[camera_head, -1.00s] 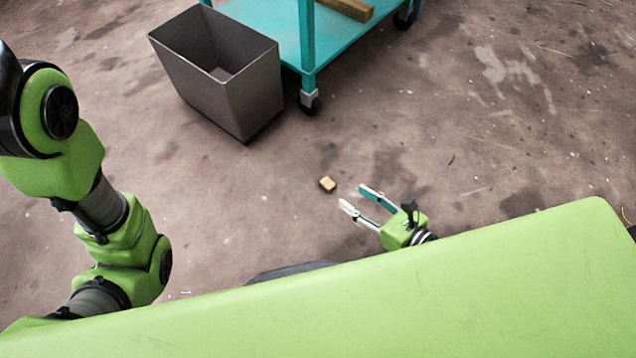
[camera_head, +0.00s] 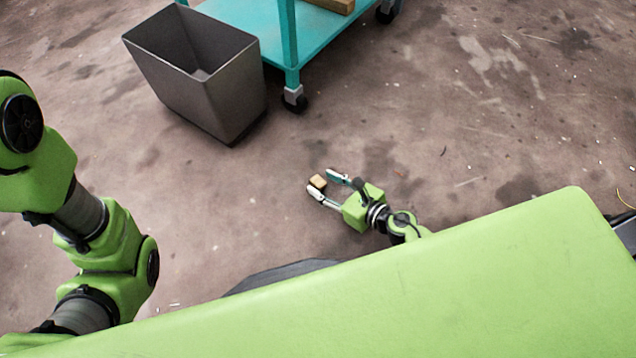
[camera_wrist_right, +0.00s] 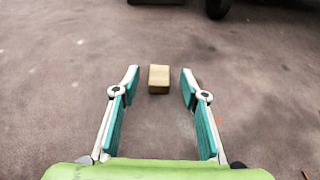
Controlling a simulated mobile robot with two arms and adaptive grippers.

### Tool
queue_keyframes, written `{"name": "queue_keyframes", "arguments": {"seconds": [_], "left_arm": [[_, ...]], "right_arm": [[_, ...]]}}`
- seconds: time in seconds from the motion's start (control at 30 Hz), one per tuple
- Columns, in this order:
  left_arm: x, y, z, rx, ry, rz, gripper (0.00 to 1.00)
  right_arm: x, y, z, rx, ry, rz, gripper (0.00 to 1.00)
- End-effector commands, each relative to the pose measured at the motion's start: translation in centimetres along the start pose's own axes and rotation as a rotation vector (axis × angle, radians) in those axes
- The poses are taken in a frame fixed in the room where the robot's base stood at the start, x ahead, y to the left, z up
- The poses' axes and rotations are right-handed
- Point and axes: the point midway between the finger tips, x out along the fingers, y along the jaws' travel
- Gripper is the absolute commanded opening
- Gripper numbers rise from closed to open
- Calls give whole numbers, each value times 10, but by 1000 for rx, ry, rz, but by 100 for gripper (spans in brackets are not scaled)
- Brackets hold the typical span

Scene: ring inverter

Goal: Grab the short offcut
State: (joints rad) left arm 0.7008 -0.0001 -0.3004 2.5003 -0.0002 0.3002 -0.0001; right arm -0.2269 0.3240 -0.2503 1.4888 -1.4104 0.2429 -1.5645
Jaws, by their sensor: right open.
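The short offcut (camera_head: 318,182) is a small tan wooden block lying on the concrete floor. My right gripper (camera_head: 322,184) is open, low near the floor, with its fingertips at the block. In the right wrist view the offcut (camera_wrist_right: 159,79) shows midway between the two open fingertips (camera_wrist_right: 160,80), at their far ends, with a gap on each side. My left arm comes in at the left of the head view; its gripper is out of the picture.
A grey open bin (camera_head: 222,97) stands on the floor beyond the offcut. Beside it is a teal wheeled cart (camera_head: 291,45) with a longer piece of wood (camera_head: 335,4) on its lower shelf. The floor around the offcut is clear.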

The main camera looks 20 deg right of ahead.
Motion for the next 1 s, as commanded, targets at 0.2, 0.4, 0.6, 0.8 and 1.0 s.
{"name": "queue_keyframes", "arguments": {"seconds": [0.2,0.4,0.6,0.8,1.0], "left_arm": [[-7,2,-3,0,1,1,52],[-7,2,-2,0,1,1,52],[-7,2,-2,0,0,1,52],[-7,2,-2,0,0,1,52],[-5,1,-2,0,0,0,52]], "right_arm": [[25,1,-1,1,0,1,40],[26,1,0,2,0,1,40],[25,1,0,1,0,1,11],[25,1,0,1,0,1,11],[25,-1,2,1,0,0,11]]}}
